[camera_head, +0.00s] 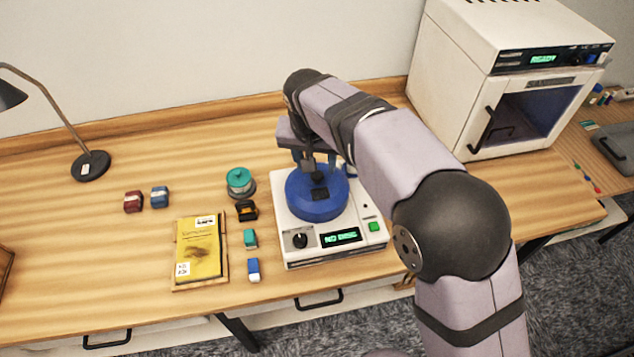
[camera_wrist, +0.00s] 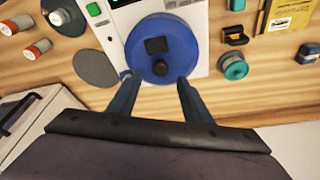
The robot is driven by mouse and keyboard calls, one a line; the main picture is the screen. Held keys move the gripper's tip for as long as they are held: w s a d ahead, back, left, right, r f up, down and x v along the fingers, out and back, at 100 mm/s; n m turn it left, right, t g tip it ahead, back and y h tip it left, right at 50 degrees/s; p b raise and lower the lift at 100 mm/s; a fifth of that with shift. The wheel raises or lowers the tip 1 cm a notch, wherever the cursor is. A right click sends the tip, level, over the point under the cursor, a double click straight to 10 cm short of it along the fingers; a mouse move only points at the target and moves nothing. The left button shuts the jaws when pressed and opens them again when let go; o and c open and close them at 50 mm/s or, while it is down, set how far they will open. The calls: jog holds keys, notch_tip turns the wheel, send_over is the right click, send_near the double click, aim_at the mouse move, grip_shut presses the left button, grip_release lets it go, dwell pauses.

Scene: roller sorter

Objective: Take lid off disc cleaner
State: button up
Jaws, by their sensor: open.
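The disc cleaner (camera_head: 283,252) is a white box on the wooden desk, with a black knob, a green button and a display that reads "NO DISC". My gripper (camera_head: 318,168) is over the lid, close to the knob. In the wrist view the two fingers of my gripper (camera_wrist: 157,78) are apart, one to each side below the knob, with nothing held. I cannot tell the exact height gap.
A teal-topped round container (camera_head: 239,180), a black-and-orange item (camera_head: 246,210) and small teal and blue blocks stand left of the cleaner. A yellow booklet (camera_head: 199,250) lies beyond them. A white oven-like machine (camera_head: 470,75) stands at the back right. The desk's left is mostly clear.

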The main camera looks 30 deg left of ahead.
aim_at(317, 174)
jog(key=shift+p+x, duration=1.55)
jog(key=shift+x, duration=1.05)
jog(key=shift+s, duration=0.1)
jog(key=shift+c, duration=0.6)
grip_shut()
